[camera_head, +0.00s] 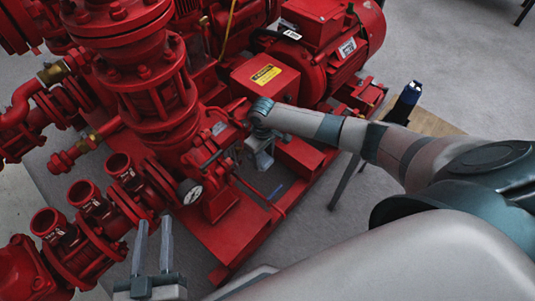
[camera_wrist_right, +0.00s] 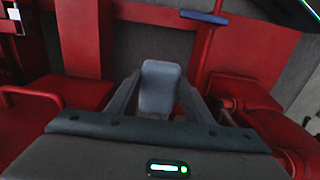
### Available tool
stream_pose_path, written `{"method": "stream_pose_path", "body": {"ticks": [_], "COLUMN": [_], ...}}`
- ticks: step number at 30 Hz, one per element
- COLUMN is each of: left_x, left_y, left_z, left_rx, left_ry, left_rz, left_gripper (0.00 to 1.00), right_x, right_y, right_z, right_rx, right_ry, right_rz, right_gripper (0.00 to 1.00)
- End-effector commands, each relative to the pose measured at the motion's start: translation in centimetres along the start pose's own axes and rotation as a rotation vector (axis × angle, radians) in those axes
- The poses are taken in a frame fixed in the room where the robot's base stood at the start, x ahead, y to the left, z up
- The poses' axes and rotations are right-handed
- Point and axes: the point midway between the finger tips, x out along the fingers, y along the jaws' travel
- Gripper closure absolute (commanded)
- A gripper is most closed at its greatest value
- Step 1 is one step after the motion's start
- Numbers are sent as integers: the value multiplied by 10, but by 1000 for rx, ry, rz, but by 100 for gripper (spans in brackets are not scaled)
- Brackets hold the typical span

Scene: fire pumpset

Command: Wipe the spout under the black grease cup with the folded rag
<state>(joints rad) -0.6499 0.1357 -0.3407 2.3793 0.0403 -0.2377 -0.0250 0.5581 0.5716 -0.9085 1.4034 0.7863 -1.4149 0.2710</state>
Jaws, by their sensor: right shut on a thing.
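My right gripper (camera_head: 263,157) is down beside the pump, between the red guard with the yellow label and the pump casing. The right wrist view shows its two fingers (camera_wrist_right: 160,105) closed around a grey-blue folded piece, which looks like the rag (camera_wrist_right: 160,85). I cannot tell whether the rag touches anything. I cannot make out the black grease cup or the spout in either view; my right wrist covers part of that area. My left gripper (camera_head: 153,225) is at the lower left, fingers upright, apart and empty.
The red pump (camera_head: 150,100) and motor (camera_head: 335,50) fill the back. Red open-ended pipes (camera_head: 85,197) and a pressure gauge (camera_head: 190,191) are near my left gripper. A dark bottle-like object (camera_head: 405,102) stands on a wooden table (camera_head: 432,122) at right.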

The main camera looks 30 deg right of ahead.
Motion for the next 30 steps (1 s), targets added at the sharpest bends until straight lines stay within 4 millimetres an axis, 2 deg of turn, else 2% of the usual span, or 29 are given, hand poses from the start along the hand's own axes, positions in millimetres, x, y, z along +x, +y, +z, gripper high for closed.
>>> {"method": "stream_pose_path", "body": {"ticks": [30], "left_x": [0], "left_y": [1], "left_z": [1], "left_rx": [0], "left_ry": [12], "left_rz": [4], "left_gripper": [67], "right_x": [0], "right_y": [0], "right_z": [-11], "right_rx": [1], "right_ry": [1], "right_rz": [0], "right_gripper": [67]}}
